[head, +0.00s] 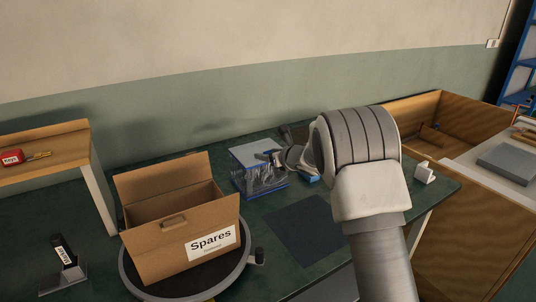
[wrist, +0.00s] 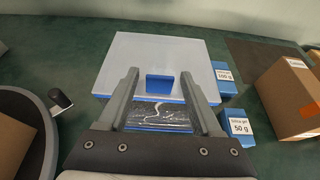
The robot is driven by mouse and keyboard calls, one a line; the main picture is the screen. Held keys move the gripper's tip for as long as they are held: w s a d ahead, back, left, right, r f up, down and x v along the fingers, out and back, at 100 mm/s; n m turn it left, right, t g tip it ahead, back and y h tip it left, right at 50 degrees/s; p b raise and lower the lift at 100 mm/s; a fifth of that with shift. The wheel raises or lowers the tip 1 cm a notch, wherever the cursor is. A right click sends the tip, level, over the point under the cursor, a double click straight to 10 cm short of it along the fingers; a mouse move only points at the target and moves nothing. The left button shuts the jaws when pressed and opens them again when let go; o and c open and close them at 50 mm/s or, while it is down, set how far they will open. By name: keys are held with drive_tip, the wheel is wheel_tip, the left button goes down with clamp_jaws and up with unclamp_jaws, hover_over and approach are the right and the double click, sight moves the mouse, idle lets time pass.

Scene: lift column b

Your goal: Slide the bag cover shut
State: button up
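The bag cover is a pale flat sheet (wrist: 150,52) with an upright blue tab (wrist: 159,86) near its front edge. It lies on top of a blue-edged box, and it also shows in the head view (head: 247,151). Clear crinkled plastic bags (wrist: 158,113) show at the box front, below the cover's near edge. My gripper (wrist: 160,73) is open, with one finger on each side of the tab and a gap on both sides. In the head view my gripper (head: 269,156) is above the right part of the box, and my wrist hides some of that side.
Blue blocks labelled 100 g (wrist: 224,76) and 50 g (wrist: 239,127) stand close to the box's right side. A cardboard Spares box (head: 160,242) sits on a round turntable (head: 238,277) to the left. A dark mat (head: 304,226) lies in front on the green bench.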

drive_tip(key=shift+r, duration=0.1)
drive_tip(key=v, duration=1.7)
drive_tip(key=shift+d, duration=0.2)
drive_tip(key=shift+s, duration=0.1)
drive_tip(key=s+d+r+m+h, duration=0.4)
drive_tip(key=s+d+m, duration=0.15)
drive_tip(key=m, duration=0.55)
drive_tip(key=s+d+r+m+h, duration=0.45)
drive_tip(key=d+m, duration=0.25)
drive_tip(key=m, duration=0.4)
drive_tip(key=s+a+f+m+g, duration=0.1)
drive_tip(key=s+m+g, duration=0.1)
drive_tip(key=s+m, duration=0.6)
drive_tip(key=s+a+f+m+g+y, duration=0.1)
drive_tip(key=s+f+m+g, duration=0.1)
drive_tip(key=s+m, duration=0.6)
drive_tip(key=s+a+f+m+g, duration=0.15)
drive_tip(key=s+m, duration=0.35)
drive_tip(key=s, duration=0.5)
wheel_tip(320, 180, up, 14)
drive_tip(key=p, duration=1.4)
drive_tip(key=shift+d+r+p, duration=0.25)
drive_tip(key=shift+d+p, duration=0.15)
drive_tip(key=shift+d, duration=0.1)
